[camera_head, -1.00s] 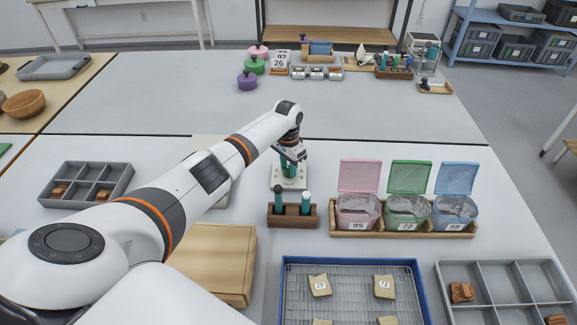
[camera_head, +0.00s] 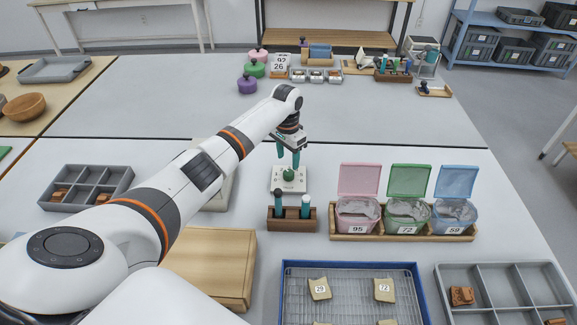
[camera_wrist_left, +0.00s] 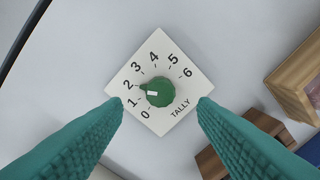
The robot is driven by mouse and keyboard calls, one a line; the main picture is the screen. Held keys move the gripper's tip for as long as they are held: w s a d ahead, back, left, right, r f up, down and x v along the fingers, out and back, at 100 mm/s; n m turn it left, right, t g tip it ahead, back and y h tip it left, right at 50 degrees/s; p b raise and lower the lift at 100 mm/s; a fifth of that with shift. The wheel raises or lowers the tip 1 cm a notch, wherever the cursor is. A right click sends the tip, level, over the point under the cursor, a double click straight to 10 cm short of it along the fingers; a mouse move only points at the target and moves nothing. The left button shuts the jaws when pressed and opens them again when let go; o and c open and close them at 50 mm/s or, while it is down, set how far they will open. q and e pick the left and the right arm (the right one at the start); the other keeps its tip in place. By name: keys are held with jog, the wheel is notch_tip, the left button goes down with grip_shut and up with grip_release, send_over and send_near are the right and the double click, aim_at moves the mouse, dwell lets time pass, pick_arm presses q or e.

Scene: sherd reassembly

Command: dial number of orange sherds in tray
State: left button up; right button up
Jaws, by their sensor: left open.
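The tally dial (camera_head: 289,181) is a white square plate with a green knob (camera_wrist_left: 160,92), numbered 0 to 6 in the left wrist view. The knob's pointer faces about the 2. My left gripper (camera_head: 288,158) has teal fingers and is open above the dial; in the left wrist view its fingertips (camera_wrist_left: 160,104) stand on either side of the knob, apart from it. Orange-brown sherds (camera_head: 461,295) lie in the grey divided tray (camera_head: 476,267) at lower right, cut off by the frame. Others (camera_head: 60,194) lie in the grey divided tray (camera_head: 128,184) at left. My right gripper is not in view.
A blue-rimmed wire tray (camera_head: 350,264) holds numbered beige sherds.

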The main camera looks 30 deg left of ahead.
aim_at(288, 171)
pick_arm(q)
notch_tip(288, 171, up, 6)
jog(key=shift+r, duration=0.2)
jog(key=shift+a, duration=0.1)
dwell(0.4)
